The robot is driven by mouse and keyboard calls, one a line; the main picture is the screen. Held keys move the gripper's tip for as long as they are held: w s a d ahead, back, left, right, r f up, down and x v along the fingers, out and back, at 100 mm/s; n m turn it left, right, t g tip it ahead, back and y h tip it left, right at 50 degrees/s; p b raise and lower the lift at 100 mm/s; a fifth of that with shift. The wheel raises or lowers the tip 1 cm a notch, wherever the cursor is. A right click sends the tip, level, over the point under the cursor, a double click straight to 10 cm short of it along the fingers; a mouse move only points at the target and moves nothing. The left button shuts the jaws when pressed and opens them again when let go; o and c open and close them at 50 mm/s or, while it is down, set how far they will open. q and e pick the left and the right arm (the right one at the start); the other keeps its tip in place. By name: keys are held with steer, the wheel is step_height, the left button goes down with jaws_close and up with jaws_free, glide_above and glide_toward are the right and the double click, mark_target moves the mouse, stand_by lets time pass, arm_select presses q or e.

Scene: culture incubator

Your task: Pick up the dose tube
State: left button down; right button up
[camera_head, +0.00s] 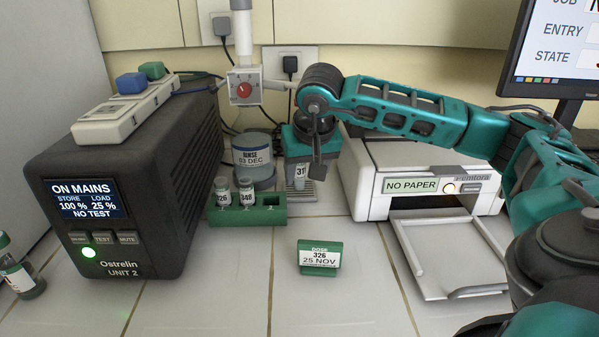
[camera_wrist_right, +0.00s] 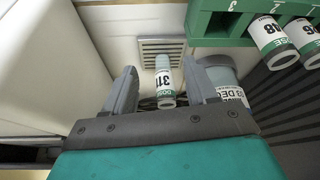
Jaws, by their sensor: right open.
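A small tube labelled 311 (camera_head: 300,174) with a pale blue end stands at a grey slotted grate, below my right gripper (camera_head: 316,160). In the right wrist view, this tube (camera_wrist_right: 165,88) lies between the two spread fingers of my right gripper (camera_wrist_right: 161,90), with a gap on both sides. Tubes labelled 326 (camera_head: 223,197) and about 348 (camera_head: 247,193) stand in a green rack (camera_head: 250,217); its right slot looks empty. The rack (camera_wrist_right: 222,30) is also in the wrist view. A green card (camera_head: 319,258) reads DOSE 326, 25 NOV. My left gripper is out of view.
A RINSE pot (camera_head: 253,158) stands behind the rack. A black power unit (camera_head: 125,190) is on the left, and a vial (camera_head: 20,278) at the left edge.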

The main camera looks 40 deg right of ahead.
mark_target(300, 190)
steer(key=w, duration=0.1)
steer(key=w+d, duration=0.2)
steer(key=shift+w, duration=0.4)
steer(key=shift+w+d+f, duration=0.1)
steer(key=shift+f, duration=0.5)
jaws_close()
steer(key=shift+r, duration=0.1)
